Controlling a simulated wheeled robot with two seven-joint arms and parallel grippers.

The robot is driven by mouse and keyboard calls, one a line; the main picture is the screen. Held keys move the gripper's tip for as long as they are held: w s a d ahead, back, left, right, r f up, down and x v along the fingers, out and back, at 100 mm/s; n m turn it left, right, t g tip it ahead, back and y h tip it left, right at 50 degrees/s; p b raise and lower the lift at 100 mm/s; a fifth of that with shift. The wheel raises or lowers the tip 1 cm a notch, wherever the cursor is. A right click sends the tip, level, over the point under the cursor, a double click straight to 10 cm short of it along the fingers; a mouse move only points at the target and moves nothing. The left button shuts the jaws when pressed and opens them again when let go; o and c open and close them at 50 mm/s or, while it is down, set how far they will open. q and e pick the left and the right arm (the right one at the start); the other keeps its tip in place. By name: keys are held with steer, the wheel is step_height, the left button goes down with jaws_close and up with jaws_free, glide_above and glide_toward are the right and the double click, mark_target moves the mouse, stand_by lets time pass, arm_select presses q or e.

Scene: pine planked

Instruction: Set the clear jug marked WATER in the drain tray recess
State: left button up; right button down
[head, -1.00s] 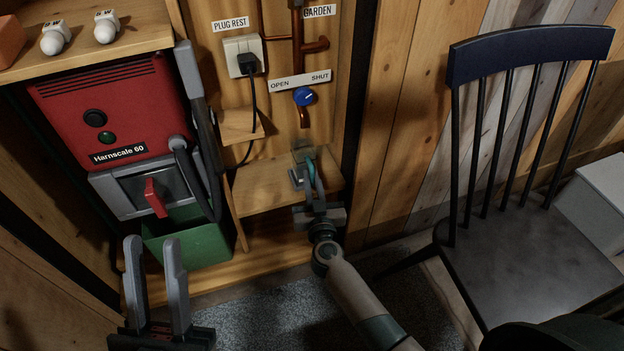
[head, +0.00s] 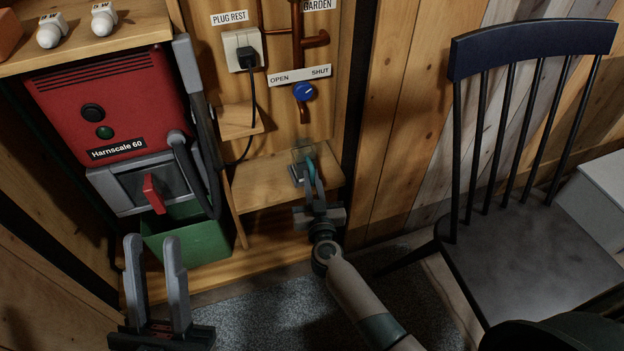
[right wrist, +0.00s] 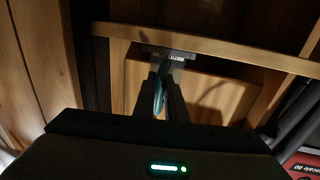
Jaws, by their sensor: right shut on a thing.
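The clear jug (head: 302,155) with a teal handle is under the copper tap, at the back of the lower wooden shelf (head: 270,190). My right gripper (head: 309,178) is shut on its handle; the fingers hide part of the jug. In the right wrist view the teal handle (right wrist: 158,97) stands between the dark fingers (right wrist: 160,88), with a small pale label beyond. I cannot tell whether the jug touches the shelf, and I cannot make out the drain tray recess. My left gripper (head: 155,273) is open and empty at lower left.
A red Harnscale 60 unit (head: 110,105) with a grey hose and a green tub (head: 188,240) stands left of the jug. A small wooden ledge (head: 240,121) and a black cable are close to its left. The blue tap knob (head: 304,92) is above. A dark chair (head: 530,230) stands right.

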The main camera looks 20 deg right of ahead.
steer(key=shift+f, duration=0.15)
steer(key=c, duration=1.7)
jaws_free()
arm_select(q)
steer(key=shift+d+f, duration=0.1)
steer(key=shift+f, duration=0.05)
